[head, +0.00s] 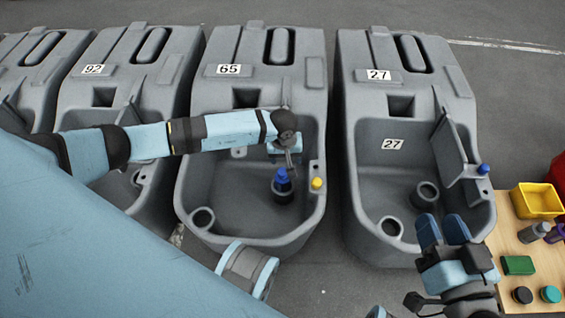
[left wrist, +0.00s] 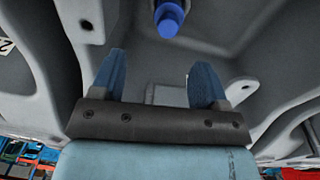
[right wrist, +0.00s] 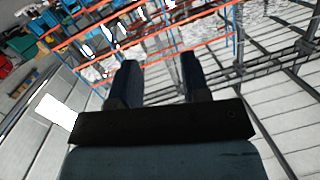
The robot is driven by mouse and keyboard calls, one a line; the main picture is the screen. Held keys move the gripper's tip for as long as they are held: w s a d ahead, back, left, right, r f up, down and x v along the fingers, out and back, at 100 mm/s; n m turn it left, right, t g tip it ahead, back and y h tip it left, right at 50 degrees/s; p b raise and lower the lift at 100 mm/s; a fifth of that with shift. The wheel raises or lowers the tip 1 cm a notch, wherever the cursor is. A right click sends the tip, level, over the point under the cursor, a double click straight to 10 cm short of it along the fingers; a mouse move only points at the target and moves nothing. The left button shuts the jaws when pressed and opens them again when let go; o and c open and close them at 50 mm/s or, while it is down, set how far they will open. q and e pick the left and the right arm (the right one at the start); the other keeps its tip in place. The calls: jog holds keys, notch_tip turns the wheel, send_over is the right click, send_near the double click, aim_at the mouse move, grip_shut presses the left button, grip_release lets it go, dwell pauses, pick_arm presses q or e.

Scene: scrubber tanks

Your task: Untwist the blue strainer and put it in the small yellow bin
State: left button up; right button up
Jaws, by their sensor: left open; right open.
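The blue strainer (head: 283,181) stands upright on a dark round port in the basin of the tank marked 65. In the left wrist view the blue strainer (left wrist: 169,20) shows at the top, beyond the fingertips and roughly between them. My left gripper (left wrist: 156,75) is open and empty. In the head view it is over this basin, just above the strainer, and its fingers are hard to make out. My right gripper (head: 441,222) is open and empty in front of the tank marked 27. The small yellow bin (head: 538,213) is on the wooden table at the right.
A yellow knob (head: 317,183) sits on the rim beside the strainer. A blue knob (head: 483,169) is on the right tank (head: 400,95). The table (head: 510,235) holds a green block (head: 518,265), grey and purple bottles, and round dark and teal items. Tank walls surround the left gripper.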

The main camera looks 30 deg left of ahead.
aim_at(283, 171)
pick_arm(q)
jog(key=shift+m+y, duration=0.3)
jog(key=shift+y, duration=0.1)
jog(key=f+b, duration=0.2)
jog(key=f, duration=0.2)
jog(key=w+a+f+b, duration=0.1)
jog(key=f+b, duration=0.1)
jog(key=f, duration=0.2)
jog(key=w+a+f+b, duration=0.1)
jog(key=f+b, duration=0.1)
jog(key=f, duration=0.3)
jog(key=shift+w+a+f, duration=0.1)
jog(key=shift+w+a, duration=0.05)
jog(key=shift+f, duration=0.45)
pick_arm(e)
jog(key=w+n, duration=0.1)
jog(key=w+d+n+t+y, duration=0.1)
jog(key=n+t, duration=0.1)
jog(key=n, duration=0.1)
jog(key=shift+w+d+r, duration=0.3)
jog(key=shift+w+d, duration=0.1)
